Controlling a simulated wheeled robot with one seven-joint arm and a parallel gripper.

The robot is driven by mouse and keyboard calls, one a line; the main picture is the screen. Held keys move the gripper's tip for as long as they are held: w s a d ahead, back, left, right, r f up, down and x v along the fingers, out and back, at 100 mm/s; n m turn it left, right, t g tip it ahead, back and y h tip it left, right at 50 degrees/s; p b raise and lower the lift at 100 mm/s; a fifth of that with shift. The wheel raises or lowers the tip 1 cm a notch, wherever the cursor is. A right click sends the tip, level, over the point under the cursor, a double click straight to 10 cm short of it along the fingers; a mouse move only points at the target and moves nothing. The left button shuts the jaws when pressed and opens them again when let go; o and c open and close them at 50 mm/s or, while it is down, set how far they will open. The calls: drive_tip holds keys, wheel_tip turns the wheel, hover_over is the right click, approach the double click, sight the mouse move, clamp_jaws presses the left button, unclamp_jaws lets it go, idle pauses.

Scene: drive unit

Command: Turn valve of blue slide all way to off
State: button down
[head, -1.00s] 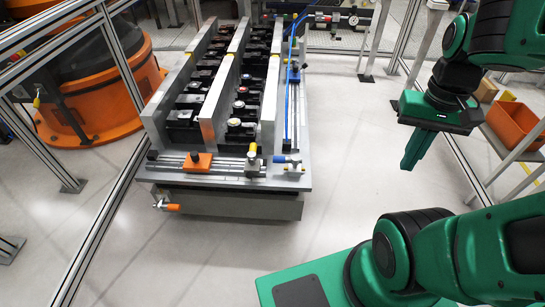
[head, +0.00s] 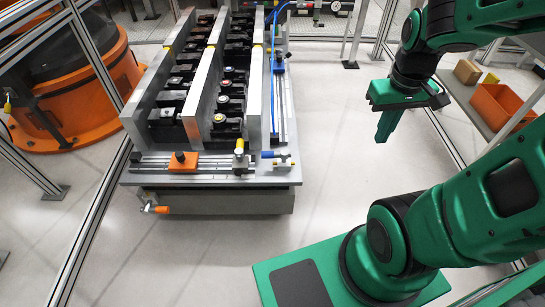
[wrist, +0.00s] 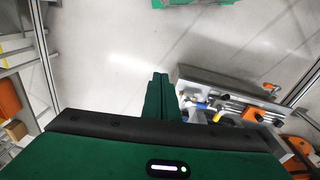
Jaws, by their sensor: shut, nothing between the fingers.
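The blue slide (head: 278,64) is a small blue block on a long rail along the right side of the drive unit. A small metal valve (head: 284,161) with a blue handle (head: 271,154) sits at the unit's front right corner. In the wrist view, small blue and yellow parts show at the unit's end, too small to read the valve's position. My gripper (head: 383,136) is shut and empty, pointing down over open floor to the right of the unit, well apart from the valve. Its closed fingers also show in the wrist view (wrist: 158,92).
An orange slide block (head: 184,161) and a yellow-topped valve (head: 239,152) share the front ledge. An orange-handled part (head: 155,207) sticks out below it. An orange bin (head: 500,107) stands on a shelf at right. Frame posts flank the unit. Floor between is clear.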

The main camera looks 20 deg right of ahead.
sight(276, 154)
drive_tip(key=w+a+f+n+t+y, duration=0.1)
drive_tip(key=w+a+f+n, duration=0.4)
drive_tip(key=w+f, duration=0.5)
drive_tip(key=w+a+f+n+t+y, duration=0.1)
drive_tip(key=w+a+f+n, duration=0.4)
drive_tip(key=w+f, duration=0.6)
drive_tip(key=w+a+f+n+t+y, duration=0.1)
drive_tip(key=w+a+f+n+t, duration=0.2)
drive_tip(key=f, duration=1.4)
drive_tip(key=w+a+n, duration=0.3)
drive_tip(key=w+a, duration=0.1)
drive_tip(key=w, duration=0.3)
drive_tip(key=shift+w+a, duration=0.3)
drive_tip(key=shift+w, duration=0.05)
drive_tip(key=shift+f, duration=0.1)
drive_tip(key=shift+d+t, duration=0.1)
drive_tip(key=shift+t, duration=0.2)
